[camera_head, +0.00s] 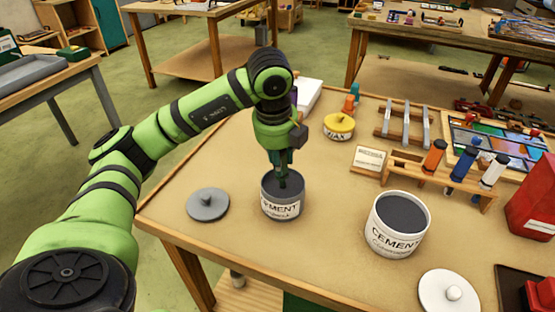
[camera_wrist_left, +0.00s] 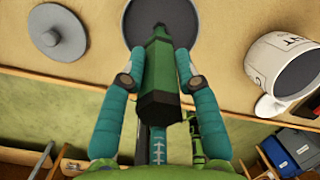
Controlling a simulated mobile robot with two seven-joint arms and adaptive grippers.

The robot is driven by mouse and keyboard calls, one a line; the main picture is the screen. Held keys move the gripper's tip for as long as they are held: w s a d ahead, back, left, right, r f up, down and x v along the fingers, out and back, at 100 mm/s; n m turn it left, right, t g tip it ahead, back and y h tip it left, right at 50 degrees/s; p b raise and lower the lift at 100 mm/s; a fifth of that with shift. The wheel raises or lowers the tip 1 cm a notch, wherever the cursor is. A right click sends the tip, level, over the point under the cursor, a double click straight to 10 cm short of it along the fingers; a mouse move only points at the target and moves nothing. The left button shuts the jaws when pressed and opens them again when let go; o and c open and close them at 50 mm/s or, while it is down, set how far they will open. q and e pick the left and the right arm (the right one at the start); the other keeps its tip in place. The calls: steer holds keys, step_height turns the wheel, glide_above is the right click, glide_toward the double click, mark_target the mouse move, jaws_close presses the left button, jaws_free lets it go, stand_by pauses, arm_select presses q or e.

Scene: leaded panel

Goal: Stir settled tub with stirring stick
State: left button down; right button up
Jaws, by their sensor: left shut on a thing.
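A grey tub labelled CEMENT (camera_head: 281,210) stands upright near the table's left front edge. My left gripper (camera_head: 281,160) points down right above it. In the left wrist view, its teal fingers (camera_wrist_left: 157,70) are shut on a dark green stirring stick (camera_wrist_left: 157,62). The stick's lower end (camera_head: 283,180) goes into the mouth of the grey tub; its depth in the dark grey contents is hidden. The tub's rim also shows at the top of the wrist view (camera_wrist_left: 128,18). A white CEMENT tub (camera_head: 385,240) with grey contents stands to the right. My right gripper is not in view.
A grey lid (camera_head: 208,204) lies left of the grey tub, and a white lid (camera_head: 449,292) lies at the front right. The table (camera_head: 335,205) is bare between the tubs.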

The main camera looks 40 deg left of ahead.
arm_select(q)
steer(key=shift+r, duration=0.1)
steer(key=shift+w+p+v, duration=0.25)
steer(key=shift+p+v, duration=0.65)
steer(key=shift+v, duration=0.25)
steer(key=shift+w+p+v, duration=0.25)
steer(key=shift+p+v, duration=0.65)
steer(key=shift+v, duration=0.3)
steer(key=shift+w+p+v, duration=0.25)
steer(key=shift+p+v, duration=0.65)
steer(key=shift+v, duration=0.25)
steer(key=shift+a+r, duration=0.15)
steer(key=shift+r, duration=0.05)
